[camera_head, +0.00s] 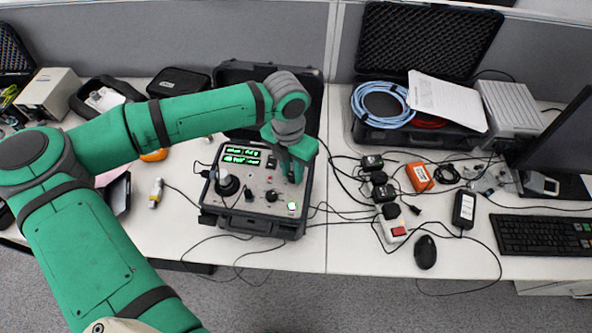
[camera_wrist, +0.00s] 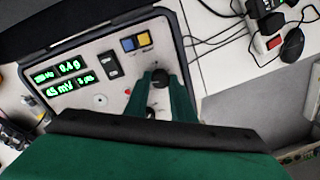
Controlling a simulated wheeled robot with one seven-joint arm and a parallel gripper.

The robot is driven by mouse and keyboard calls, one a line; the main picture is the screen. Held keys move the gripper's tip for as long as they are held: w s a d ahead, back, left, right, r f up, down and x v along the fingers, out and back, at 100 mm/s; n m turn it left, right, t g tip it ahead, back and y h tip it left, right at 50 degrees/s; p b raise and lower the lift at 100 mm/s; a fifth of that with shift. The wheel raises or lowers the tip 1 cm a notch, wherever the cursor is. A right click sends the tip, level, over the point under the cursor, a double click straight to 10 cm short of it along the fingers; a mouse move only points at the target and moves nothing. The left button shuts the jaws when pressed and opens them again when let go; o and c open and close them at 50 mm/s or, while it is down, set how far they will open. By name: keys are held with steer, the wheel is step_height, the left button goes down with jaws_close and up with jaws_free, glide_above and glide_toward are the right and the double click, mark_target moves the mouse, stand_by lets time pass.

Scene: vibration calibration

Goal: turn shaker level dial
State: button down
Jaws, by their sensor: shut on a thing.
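The calibrator panel (camera_head: 238,212) sits in an open black case on the table, with a lit green display (camera_head: 241,155) at its upper left. In the wrist view the panel (camera_wrist: 84,99) shows the green readouts (camera_wrist: 66,78) at left. My gripper (camera_head: 291,177) reaches down over the panel's right side and hides part of it. In the wrist view its two green fingers (camera_wrist: 161,80) stand either side of a dark round dial (camera_wrist: 160,76) and are shut on it. The dial's markings are too small to read.
A round shaker head (camera_head: 227,184) and black knobs (camera_head: 271,195) stand on the panel's left and middle. A rocker switch (camera_wrist: 110,64) and yellow and blue sockets (camera_wrist: 135,42) lie near the dial. Cables and black adapters (camera_head: 383,192) crowd the table to the right.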

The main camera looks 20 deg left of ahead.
steer(key=m, duration=0.7)
steer(key=shift+w+a+r, duration=0.1)
steer(key=shift+w, duration=0.2)
steer(key=m, duration=0.4)
steer(key=shift+w+m, duration=0.15)
steer(key=shift+m, duration=0.15)
steer(key=shift+m+y, duration=0.3)
steer(key=shift+m, duration=0.5)
steer(key=shift+a+m, duration=0.2)
steer(key=shift+m, duration=0.5)
steer(key=shift+d, duration=0.2)
